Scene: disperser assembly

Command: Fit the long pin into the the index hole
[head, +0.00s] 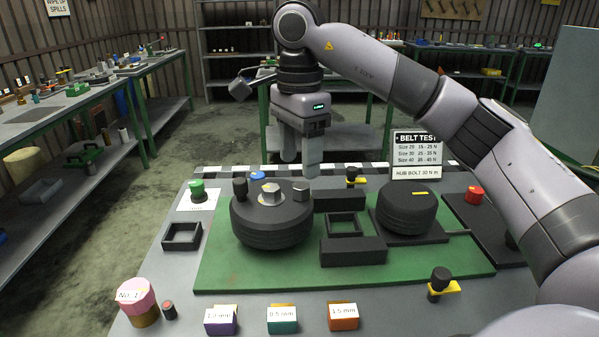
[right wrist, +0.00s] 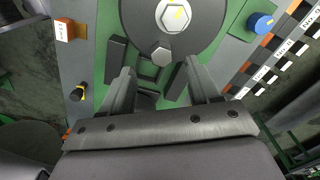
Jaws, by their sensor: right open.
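Two black-knobbed pins with yellow tags show in the head view, one at the front right (head: 438,284) and one at the back (head: 352,177). The front one also shows in the right wrist view (right wrist: 78,92). I cannot tell which is the long pin. The black round pulley (head: 272,222) has a silver hex bolt (head: 270,194) on top, with a black knob (head: 240,188) and a grey hex-headed piece (head: 301,191) near its rim. I cannot make out the index hole. My right gripper (head: 301,165) is open and empty, above the grey hex-headed piece. My left gripper is not in view.
A second black pulley (head: 406,212) stands on the right. Dark blocks (head: 353,251) and a square frame (head: 343,224) lie between the pulleys. Purple (head: 220,320), teal (head: 282,319) and orange (head: 343,316) blocks line the front. The green mat's front strip (head: 270,280) is clear.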

